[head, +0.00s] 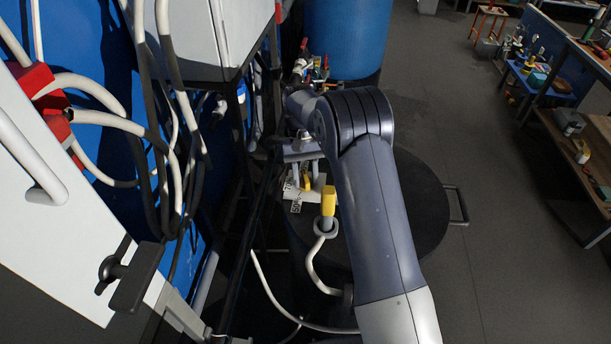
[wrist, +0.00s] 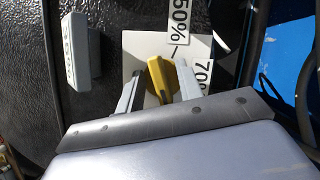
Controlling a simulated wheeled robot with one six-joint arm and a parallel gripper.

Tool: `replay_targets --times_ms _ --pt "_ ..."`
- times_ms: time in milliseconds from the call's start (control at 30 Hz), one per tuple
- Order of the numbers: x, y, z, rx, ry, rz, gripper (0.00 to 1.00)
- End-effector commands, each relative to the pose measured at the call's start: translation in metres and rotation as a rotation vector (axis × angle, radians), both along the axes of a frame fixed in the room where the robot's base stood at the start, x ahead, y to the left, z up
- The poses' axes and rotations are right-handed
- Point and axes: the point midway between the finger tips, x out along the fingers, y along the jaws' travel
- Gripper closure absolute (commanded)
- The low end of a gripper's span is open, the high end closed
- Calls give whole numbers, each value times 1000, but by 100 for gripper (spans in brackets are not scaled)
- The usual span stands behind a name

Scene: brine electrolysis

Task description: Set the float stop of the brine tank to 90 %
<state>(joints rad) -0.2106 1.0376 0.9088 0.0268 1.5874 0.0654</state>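The brine tank's black lid (head: 415,210) fills the middle of the head view, partly hidden by my arm. In the wrist view a yellow knob (wrist: 160,78), which seems to be the float stop, stands on a white plate (wrist: 140,45). A 50% label (wrist: 181,17) and a 70% label (wrist: 202,68) show beside it; no 90% label is in sight. My gripper (wrist: 158,86) is open, its two grey fingers on either side of the knob with narrow gaps. In the head view the knob (head: 307,183) is small and partly covered.
A yellow-topped fitting (head: 328,200) with a white hose rises near my arm. Cables (head: 160,130) hang at left.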

Motion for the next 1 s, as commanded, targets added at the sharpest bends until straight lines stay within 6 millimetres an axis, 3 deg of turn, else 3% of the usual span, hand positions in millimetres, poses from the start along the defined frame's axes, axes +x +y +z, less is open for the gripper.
replay_targets --times_ms 333,800,1000 --pt "5 1 9 1 -3 1 65" --pt "34 5 80 0 -3 0 65" --pt "40 6 95 0 -1 0 65"
